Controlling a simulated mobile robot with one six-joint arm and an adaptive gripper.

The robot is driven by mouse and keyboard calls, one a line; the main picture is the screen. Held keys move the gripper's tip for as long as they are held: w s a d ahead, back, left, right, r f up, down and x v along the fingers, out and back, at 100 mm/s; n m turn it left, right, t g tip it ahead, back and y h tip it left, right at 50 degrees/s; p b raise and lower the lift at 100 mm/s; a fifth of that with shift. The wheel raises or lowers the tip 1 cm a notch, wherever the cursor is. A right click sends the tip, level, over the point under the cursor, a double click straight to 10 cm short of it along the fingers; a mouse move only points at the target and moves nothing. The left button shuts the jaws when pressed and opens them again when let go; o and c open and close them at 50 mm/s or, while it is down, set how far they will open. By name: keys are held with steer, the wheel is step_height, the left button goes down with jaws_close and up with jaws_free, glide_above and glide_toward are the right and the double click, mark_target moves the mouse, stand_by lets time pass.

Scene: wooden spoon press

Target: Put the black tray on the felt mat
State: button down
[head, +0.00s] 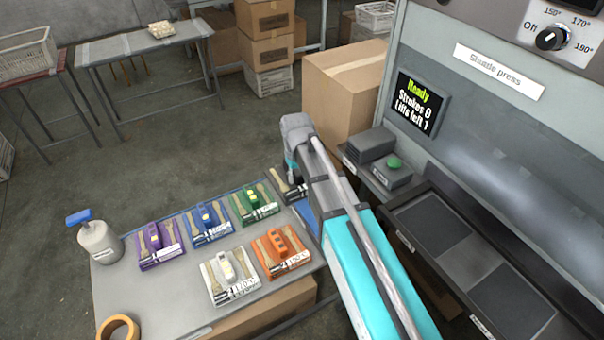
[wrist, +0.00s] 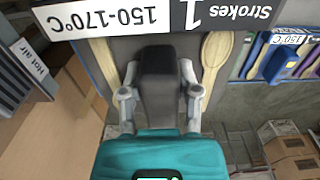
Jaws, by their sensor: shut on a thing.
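The black tray (head: 292,191) is at the far right corner of the work table in the head view, partly hidden by my arm. In the wrist view its black block (wrist: 158,70) stands between my fingers, with a pale wooden spoon (wrist: 213,60) and a white label (wrist: 120,18) beside it. My gripper (wrist: 160,95) is shut on this block. I cannot tell whether the tray touches the table. A flat blue patch (head: 309,214), perhaps the felt mat, shows beside the tray and is partly covered by my arm.
The grey table (head: 130,285) also bears purple (head: 160,243), blue (head: 208,224), green (head: 254,203), white (head: 230,277) and orange (head: 281,251) trays, a bottle (head: 98,242) and a tape roll (head: 118,328). The press (head: 500,140), with dark shuttle pads (head: 433,227), stands at right.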

steer(key=shift+w+a+r, duration=0.15)
steer(key=shift+w+a, duration=0.15)
steer(key=shift+a, duration=0.05)
steer(key=w+f+b, duration=0.1)
steer(key=w, duration=0.2)
steer(key=w+f+b, duration=0.1)
steer(key=w, duration=0.1)
steer(key=w+d+f+b, duration=0.1)
steer(key=w+f+b, duration=0.1)
steer(key=w, duration=0.1)
steer(key=shift+w+f, duration=0.1)
steer(key=shift+w, duration=0.2)
steer(key=w+f+b, duration=0.3)
steer(key=f+b, duration=0.1)
steer(key=shift+w+d, duration=0.2)
steer(key=shift+d, duration=0.15)
steer(key=shift+w+d+f+b, duration=0.1)
steer(key=shift+w+f+b, duration=0.35)
steer(key=shift+w+b, duration=0.05)
steer(key=shift+w+f+b, duration=0.5)
steer(key=shift+f+b, duration=0.2)
steer(key=shift+s+f+b, duration=0.1)
steer(key=shift+f+b, duration=1.25)
